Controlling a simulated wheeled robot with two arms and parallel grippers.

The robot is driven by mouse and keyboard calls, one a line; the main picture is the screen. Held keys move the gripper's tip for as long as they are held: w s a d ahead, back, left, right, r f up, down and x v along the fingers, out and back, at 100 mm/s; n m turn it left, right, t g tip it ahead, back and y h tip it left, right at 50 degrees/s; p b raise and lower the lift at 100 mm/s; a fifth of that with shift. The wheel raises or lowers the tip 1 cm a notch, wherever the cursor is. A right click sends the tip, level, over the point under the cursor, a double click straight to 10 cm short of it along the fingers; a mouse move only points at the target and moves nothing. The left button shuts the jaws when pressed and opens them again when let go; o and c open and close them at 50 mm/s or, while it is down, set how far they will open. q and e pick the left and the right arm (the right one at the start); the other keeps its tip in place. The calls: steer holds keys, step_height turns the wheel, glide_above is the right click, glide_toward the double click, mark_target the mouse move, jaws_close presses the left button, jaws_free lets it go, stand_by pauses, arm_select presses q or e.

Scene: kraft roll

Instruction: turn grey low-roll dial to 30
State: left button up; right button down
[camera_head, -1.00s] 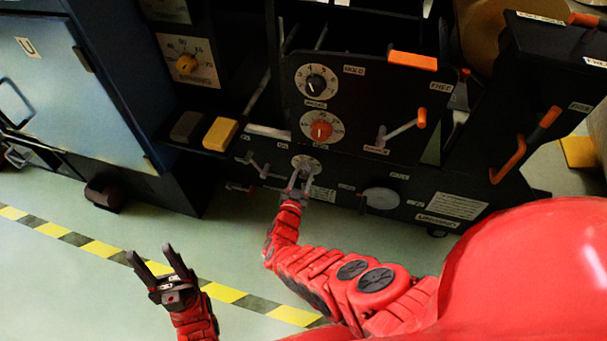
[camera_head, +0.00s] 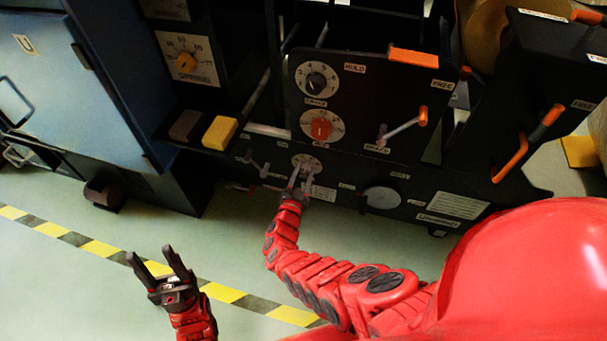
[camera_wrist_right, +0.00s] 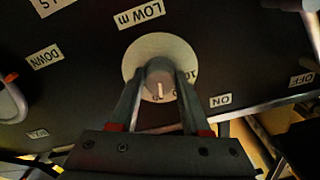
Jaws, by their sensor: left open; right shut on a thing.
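The grey low-roll dial (camera_wrist_right: 159,77) sits on a round pale scale plate (camera_wrist_right: 135,62) under a "LOW m" label in the right wrist view. A light pointer mark shows on the knob's face; much of the scale is hidden, so I cannot read the setting. My right gripper (camera_wrist_right: 159,95) is shut on the dial, one finger at each side. In the head view the right gripper (camera_head: 300,180) covers most of the dial at the lower panel; the scale plate's top (camera_head: 306,161) shows. My left gripper (camera_head: 160,267) is open and empty above the floor at lower left.
A black-and-white dial (camera_head: 316,81) and a red dial (camera_head: 321,129) are above on the panel. An orange-tipped crank (camera_head: 405,125) and a round pale disc (camera_head: 382,197) are to the right. Small levers (camera_head: 255,165) stand close left.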

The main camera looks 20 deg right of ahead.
steer(key=shift+m+b, duration=0.3)
steer(key=shift+m, duration=0.5)
steer(key=shift+c, duration=1.8)
jaws_free()
steer(key=p+v, duration=0.3)
steer(key=v, duration=1.4)
steer(key=shift+s+p, duration=0.2)
steer(key=shift+p, duration=0.15)
steer(key=shift+a, duration=0.15)
